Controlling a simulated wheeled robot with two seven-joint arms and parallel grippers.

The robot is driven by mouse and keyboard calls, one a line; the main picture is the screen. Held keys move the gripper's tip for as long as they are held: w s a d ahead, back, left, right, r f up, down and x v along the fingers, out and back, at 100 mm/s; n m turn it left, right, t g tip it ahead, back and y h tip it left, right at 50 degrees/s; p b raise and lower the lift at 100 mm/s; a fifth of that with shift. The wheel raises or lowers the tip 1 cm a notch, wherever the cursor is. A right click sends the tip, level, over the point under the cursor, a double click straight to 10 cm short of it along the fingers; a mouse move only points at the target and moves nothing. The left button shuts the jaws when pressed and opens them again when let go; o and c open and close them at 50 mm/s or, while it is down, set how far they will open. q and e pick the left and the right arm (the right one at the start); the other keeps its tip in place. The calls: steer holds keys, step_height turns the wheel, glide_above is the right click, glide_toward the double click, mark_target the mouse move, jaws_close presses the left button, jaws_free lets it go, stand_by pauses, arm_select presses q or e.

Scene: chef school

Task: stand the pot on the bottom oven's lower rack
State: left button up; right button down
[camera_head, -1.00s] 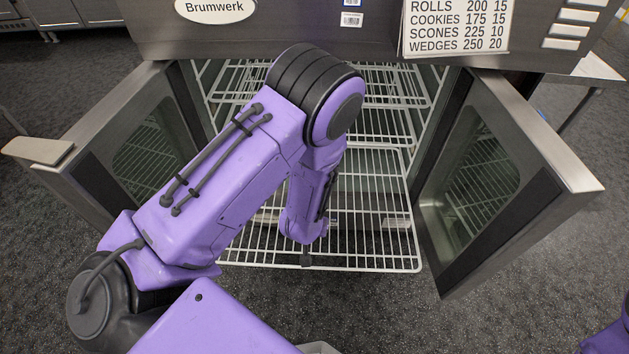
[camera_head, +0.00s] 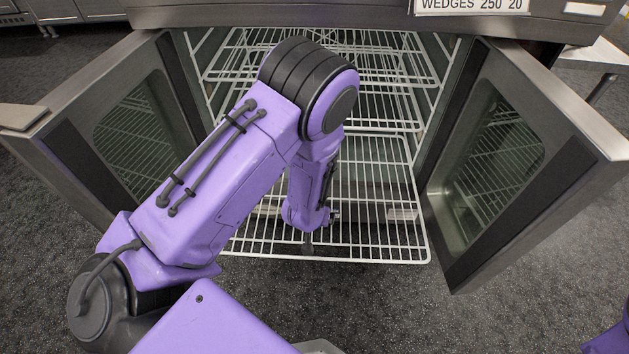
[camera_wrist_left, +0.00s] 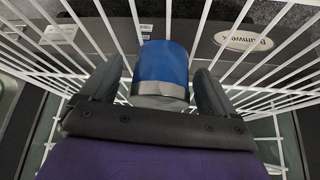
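The pot (camera_wrist_left: 160,68), a small blue cylinder with a grey lower band, shows in the left wrist view over the white bars of a wire rack. My left gripper (camera_wrist_left: 158,82) has one dark finger on each side of it, with narrow gaps beside the pot, so it looks open around it. Whether the pot rests on the bars is not clear. In the head view my purple left arm reaches into the oven over the lower rack (camera_head: 390,240) and hides the pot. My right gripper is out of view.
The oven's left door (camera_head: 62,165) and right door (camera_head: 555,165) stand wide open on either side of my arm. An upper rack (camera_head: 400,68) sits above and behind the lower one. The lower rack's right part is bare.

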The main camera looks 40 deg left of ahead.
arm_select(q)
steer(key=shift+r, duration=0.3)
steer(key=p+v, duration=0.4)
steer(key=v, duration=0.8)
steer(key=shift+n+g, duration=0.6)
steer(key=s+f, duration=0.4)
steer(key=f, duration=0.1)
steer(key=s+a+f, duration=0.1)
steer(key=s+f, duration=0.1)
steer(key=s, duration=0.1)
steer(key=shift+a+f, duration=0.1)
steer(key=shift+f, duration=0.05)
steer(key=s+a+f, duration=0.1)
steer(key=s+f, duration=0.1)
steer(key=s, duration=0.3)
steer(key=s+a+f+n+g+y, duration=0.1)
steer(key=s+a+f, duration=0.1)
steer(key=s, duration=0.4)
steer(key=shift+f+n, duration=0.3)
steer(key=shift+f, duration=0.45)
steer(key=shift+a, duration=0.1)
